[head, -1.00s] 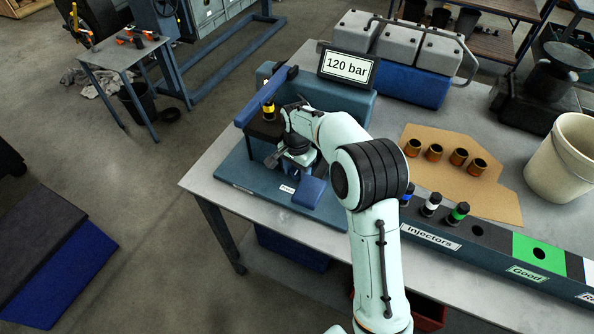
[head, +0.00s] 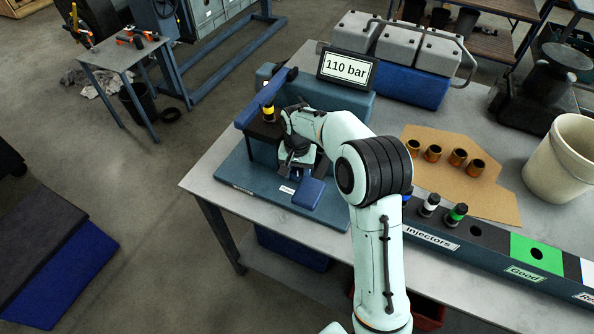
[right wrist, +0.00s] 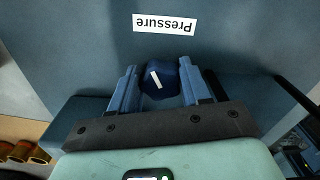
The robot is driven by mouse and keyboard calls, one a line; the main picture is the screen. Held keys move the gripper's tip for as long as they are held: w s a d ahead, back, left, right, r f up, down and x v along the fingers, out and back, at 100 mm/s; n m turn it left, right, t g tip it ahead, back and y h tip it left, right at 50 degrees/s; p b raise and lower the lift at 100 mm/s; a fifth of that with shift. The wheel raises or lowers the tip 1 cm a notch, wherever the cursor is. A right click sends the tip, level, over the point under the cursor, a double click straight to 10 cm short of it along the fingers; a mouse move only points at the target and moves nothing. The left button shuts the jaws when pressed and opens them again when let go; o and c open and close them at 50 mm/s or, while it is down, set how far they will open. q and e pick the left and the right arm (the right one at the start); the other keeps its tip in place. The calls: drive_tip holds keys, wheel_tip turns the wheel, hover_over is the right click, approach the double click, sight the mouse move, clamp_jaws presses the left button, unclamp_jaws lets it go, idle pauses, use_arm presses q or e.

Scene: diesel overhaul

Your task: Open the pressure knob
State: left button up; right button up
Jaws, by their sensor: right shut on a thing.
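The blue pressure knob (right wrist: 160,78) has a white line on its face and sits between the two fingers of my right gripper (right wrist: 158,88) in the right wrist view. That gripper is shut on it. The white mark on the knob is tilted. A "Pressure" label (right wrist: 165,24), upside down in this view, is on the blue panel beside the knob. In the head view my right gripper (head: 296,168) is at the test stand (head: 240,176), and it hides the knob there. The display (head: 347,68) on the stand reads 110 bar. My left gripper is out of view.
A blue lever (head: 265,97) stands over the stand, near an injector with a yellow band (head: 268,112). An injector rack (head: 430,236), a cardboard sheet with brass parts (head: 497,199) and a white bucket (head: 566,160) are to the right on the table.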

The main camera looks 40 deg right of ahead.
sight(298, 172)
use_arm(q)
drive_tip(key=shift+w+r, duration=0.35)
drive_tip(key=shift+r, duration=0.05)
use_arm(e)
drive_tip(key=n, duration=0.6)
drive_tip(key=shift+s+d+n, duration=0.1)
drive_tip(key=shift+n, duration=0.2)
use_arm(q)
drive_tip(key=shift+p, duration=0.3)
use_arm(e)
drive_tip(key=o, duration=1)
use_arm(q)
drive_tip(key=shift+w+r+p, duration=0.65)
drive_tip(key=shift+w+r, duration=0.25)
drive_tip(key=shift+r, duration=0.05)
use_arm(e)
wheel_tip(298, 172, up, 13)
drive_tip(key=shift+r, duration=0.2)
